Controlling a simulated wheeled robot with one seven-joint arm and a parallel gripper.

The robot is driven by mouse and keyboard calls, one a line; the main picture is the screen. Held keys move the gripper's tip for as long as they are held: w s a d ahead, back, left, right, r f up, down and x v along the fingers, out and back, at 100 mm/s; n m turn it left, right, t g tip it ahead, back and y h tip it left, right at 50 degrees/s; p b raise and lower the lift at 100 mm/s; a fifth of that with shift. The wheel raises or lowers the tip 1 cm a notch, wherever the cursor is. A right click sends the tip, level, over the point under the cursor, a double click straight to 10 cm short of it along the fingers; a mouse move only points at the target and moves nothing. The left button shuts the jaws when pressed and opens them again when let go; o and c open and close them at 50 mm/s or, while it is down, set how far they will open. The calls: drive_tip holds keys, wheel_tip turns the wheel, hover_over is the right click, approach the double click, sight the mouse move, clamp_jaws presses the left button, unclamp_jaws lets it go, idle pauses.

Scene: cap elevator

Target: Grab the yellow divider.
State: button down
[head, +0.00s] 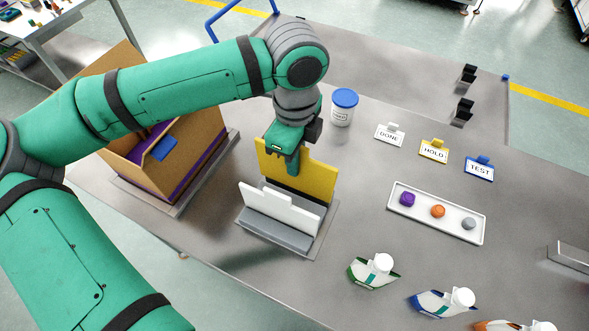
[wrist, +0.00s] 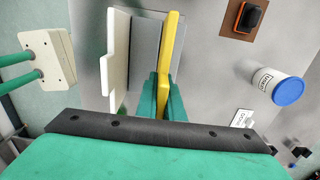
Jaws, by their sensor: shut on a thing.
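The yellow divider (head: 318,178) stands upright in the grey holder (head: 275,232), behind a white divider (head: 280,207). My gripper (head: 288,165) is above the holder, with its fingers down on the yellow divider's upper edge. In the wrist view, the green fingers (wrist: 162,97) are on both sides of the yellow divider (wrist: 171,45) and shut on it. The white divider (wrist: 113,50) is to the left there, apart from the fingers. The head view does not show clearly whether the yellow divider's lower edge rests in the holder.
A cardboard box (head: 190,150) stands left of the holder. A white jar with a blue lid (head: 345,98) is behind it to the right. Signs (head: 433,150), a white tray (head: 445,225) with small pieces, and pouches (head: 374,272) are to the right. Bare tabletop lies between holder and tray.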

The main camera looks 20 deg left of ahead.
wheel_tip(320, 180, up, 12)
idle(0.3)
